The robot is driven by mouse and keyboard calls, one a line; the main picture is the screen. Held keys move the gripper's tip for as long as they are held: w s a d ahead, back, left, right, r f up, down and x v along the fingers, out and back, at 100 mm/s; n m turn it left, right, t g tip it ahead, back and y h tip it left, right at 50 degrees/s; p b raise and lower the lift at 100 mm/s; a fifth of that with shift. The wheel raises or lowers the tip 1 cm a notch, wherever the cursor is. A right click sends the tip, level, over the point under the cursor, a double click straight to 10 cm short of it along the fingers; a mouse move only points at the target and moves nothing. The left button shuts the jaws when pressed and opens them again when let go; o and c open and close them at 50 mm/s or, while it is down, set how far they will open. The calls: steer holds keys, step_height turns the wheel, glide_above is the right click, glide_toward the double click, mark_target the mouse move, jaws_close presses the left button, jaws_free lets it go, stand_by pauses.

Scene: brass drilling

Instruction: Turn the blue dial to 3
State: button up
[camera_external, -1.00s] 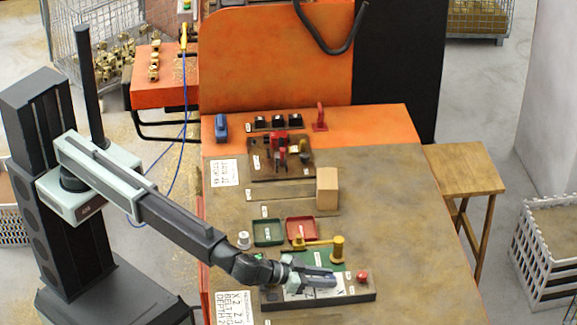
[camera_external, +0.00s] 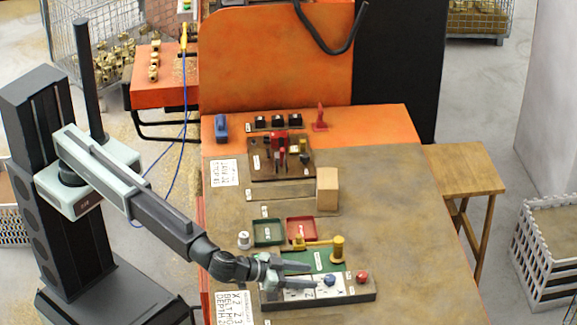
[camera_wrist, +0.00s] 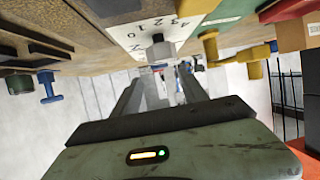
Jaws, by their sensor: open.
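The blue dial (camera_external: 329,281) sits on a white marked plate (camera_external: 345,288) at the front of the bench, left of a red knob (camera_external: 361,277). My gripper (camera_external: 312,276) is open and empty, with its fingers apart over the left of the plate, close to the dial. I cannot tell whether a finger touches it. In the wrist view a grey hexagonal knob (camera_wrist: 160,49) stands near printed numbers on the white plate (camera_wrist: 150,33), with a bit of blue beyond it. The dial's pointer setting is not readable.
A yellow lever (camera_external: 318,242) and its post (camera_external: 337,250) stand just behind the plate on a green panel. Green (camera_external: 268,232) and red (camera_external: 300,228) trays and a cardboard block (camera_external: 327,188) lie farther back. The bench's right side is clear.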

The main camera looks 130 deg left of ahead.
steer(key=shift+s+d+r, duration=0.25)
steer(key=shift+s+d, duration=0.1)
steer(key=shift+d, duration=0.15)
